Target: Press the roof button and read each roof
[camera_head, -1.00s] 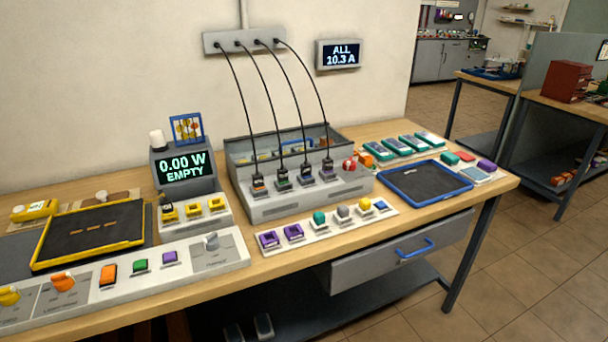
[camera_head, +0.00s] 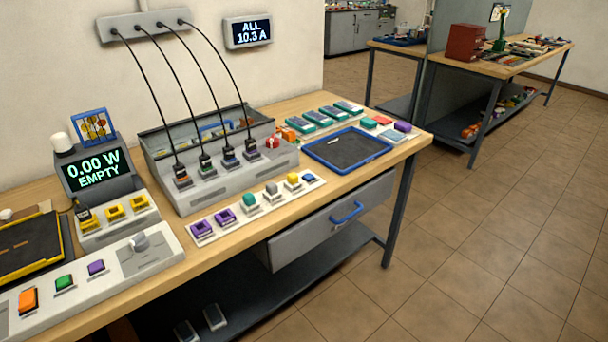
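No button with a readable roof label shows, and I cannot tell which one is the roof button. A pale control panel (camera_head: 110,285) on the bench carries an orange button (camera_head: 28,300), a green button (camera_head: 64,283), a purple button (camera_head: 96,267) and a grey knob (camera_head: 140,241). A pale strip (camera_head: 236,226) holds purple sockets (camera_head: 200,229) and teal, grey, yellow and blue pieces. A desk display (camera_head: 95,171) reads 0.00 W EMPTY. Neither gripper is in view.
Black cables run from a wall box (camera_head: 145,24) into a grey unit (camera_head: 225,177). A blue-rimmed tray (camera_head: 384,160) lies at the bench's right end. A drawer with a blue handle (camera_head: 346,212) is below. Open tiled floor (camera_head: 470,240) is at right; another bench (camera_head: 540,56) stands behind.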

